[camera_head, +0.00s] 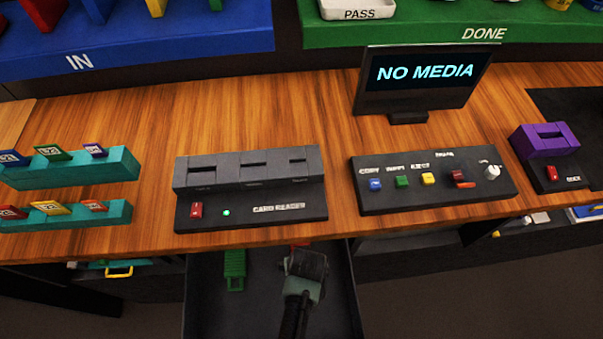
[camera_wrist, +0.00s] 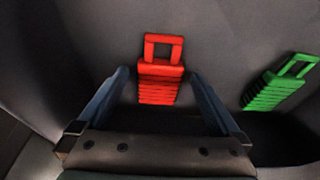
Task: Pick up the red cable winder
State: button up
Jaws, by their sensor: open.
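The red cable winder (camera_wrist: 160,80) lies in a dark open drawer, with a square loop at its far end and a ribbed body. In the wrist view it sits between and just beyond the two fingers of my gripper (camera_wrist: 160,95). The fingers are open, one on each side of it, and hold nothing. In the head view my gripper (camera_head: 306,265) reaches down into the drawer and hides most of the red winder; only a small red bit (camera_head: 299,245) shows behind it.
A green cable winder (camera_head: 235,269) lies to the left in the same drawer (camera_head: 205,310); in the wrist view it is at the right (camera_wrist: 278,84). The table edge with the card reader (camera_head: 255,208) overhangs the drawer's back. Drawer walls are close on both sides.

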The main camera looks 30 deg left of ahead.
jog(key=shift+c, duration=0.2)
jog(key=c, duration=1.3)
jog(key=shift+c, duration=0.2)
jog(key=shift+r, duration=0.1)
